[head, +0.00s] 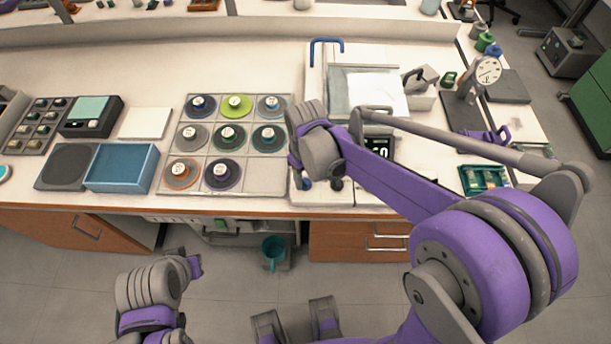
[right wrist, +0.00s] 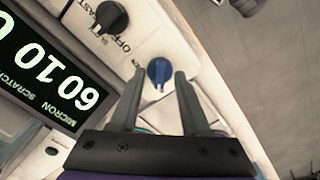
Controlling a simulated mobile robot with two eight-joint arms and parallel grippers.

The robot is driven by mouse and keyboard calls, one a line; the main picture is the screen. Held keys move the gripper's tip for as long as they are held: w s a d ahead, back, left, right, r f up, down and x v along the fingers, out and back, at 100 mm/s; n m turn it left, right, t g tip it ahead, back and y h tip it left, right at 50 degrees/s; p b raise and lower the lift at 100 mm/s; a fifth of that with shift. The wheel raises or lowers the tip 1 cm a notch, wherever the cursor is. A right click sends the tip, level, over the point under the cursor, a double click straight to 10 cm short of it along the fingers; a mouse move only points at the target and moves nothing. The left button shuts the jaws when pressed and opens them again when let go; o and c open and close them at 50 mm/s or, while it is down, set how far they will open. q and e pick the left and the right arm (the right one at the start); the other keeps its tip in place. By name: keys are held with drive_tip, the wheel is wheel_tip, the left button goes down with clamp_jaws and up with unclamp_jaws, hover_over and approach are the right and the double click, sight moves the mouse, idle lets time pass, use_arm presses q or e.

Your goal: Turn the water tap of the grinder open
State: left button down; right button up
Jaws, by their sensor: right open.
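The grinder (head: 366,68) stands on the bench with a blue bent water pipe (head: 325,42) at its back left. On its front face, the right wrist view shows a blue knob (right wrist: 159,71), which looks like the water tap, and a black knob (right wrist: 111,17) with OFF and FAST lettering. My right gripper (right wrist: 158,77) is open, its fingertips on either side of the blue knob; contact cannot be told. In the head view my right wrist covers part of the grinder's front. My left arm (head: 150,290) is low in front of the bench; its gripper's jaws cannot be made out.
A tray of round discs (head: 265,180) lies left of the grinder, with a blue tray (head: 122,167) farther left. A dial gauge (head: 487,71) stands at the right. A teal bucket (head: 273,252) is below the bench.

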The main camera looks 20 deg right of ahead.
clamp_jaws()
drive_tip(key=shift+m, duration=0.3)
idle(0.4)
drive_tip(key=m, duration=0.3)
drive_tip(key=shift+m, duration=0.4)
drive_tip(key=m, duration=0.4)
drive_tip(key=shift+b, duration=0.4)
drive_tip(key=m, duration=0.5)
drive_tip(key=shift+m, duration=2.2)
